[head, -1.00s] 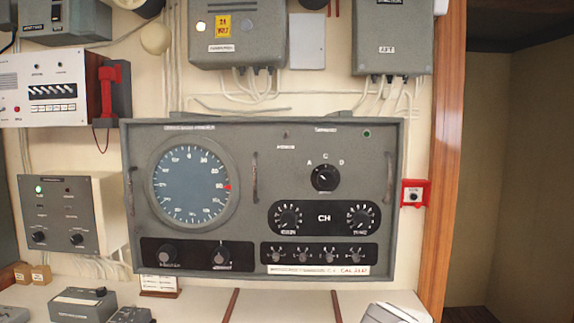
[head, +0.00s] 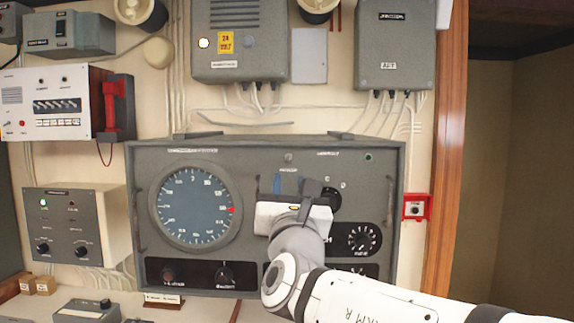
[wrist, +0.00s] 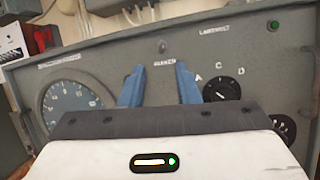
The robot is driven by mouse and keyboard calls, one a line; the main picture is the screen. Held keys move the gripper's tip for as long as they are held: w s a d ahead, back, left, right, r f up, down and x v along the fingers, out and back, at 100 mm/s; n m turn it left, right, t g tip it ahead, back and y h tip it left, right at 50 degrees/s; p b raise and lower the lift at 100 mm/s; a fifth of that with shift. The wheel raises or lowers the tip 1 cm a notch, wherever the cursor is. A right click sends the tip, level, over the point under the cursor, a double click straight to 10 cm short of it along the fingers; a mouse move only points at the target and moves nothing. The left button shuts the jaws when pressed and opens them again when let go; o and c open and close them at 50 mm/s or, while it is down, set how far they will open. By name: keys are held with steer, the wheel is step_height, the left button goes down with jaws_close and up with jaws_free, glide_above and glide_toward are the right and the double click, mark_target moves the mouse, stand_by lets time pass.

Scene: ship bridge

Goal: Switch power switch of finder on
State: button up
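The finder is a large grey panel (head: 350,150) on the wall, with a blue round dial (head: 194,205). A small switch-like knob (head: 289,157) sits near its top middle, above a small label. It also shows in the wrist view (wrist: 163,47); its on or off position is too small to tell. My gripper (head: 288,180) is in front of the panel, just below this knob. In the wrist view, its two blue fingers (wrist: 160,68) are apart with nothing between them, and the knob lies beyond and between their tips. My arm hides several lower controls.
A rotary selector (wrist: 222,91) is right of the fingers. A green lamp (head: 368,157) is at the panel's top right. Grey boxes (head: 240,45) with cables hang above. A red-framed button (head: 415,208) is right of the panel, and a red handset (head: 114,103) is at left.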

mark_target(288, 163)
steer(key=p+x, duration=0.2)
steer(key=x, duration=0.4)
steer(key=shift+w, duration=0.35)
steer(key=shift+d, duration=0.1)
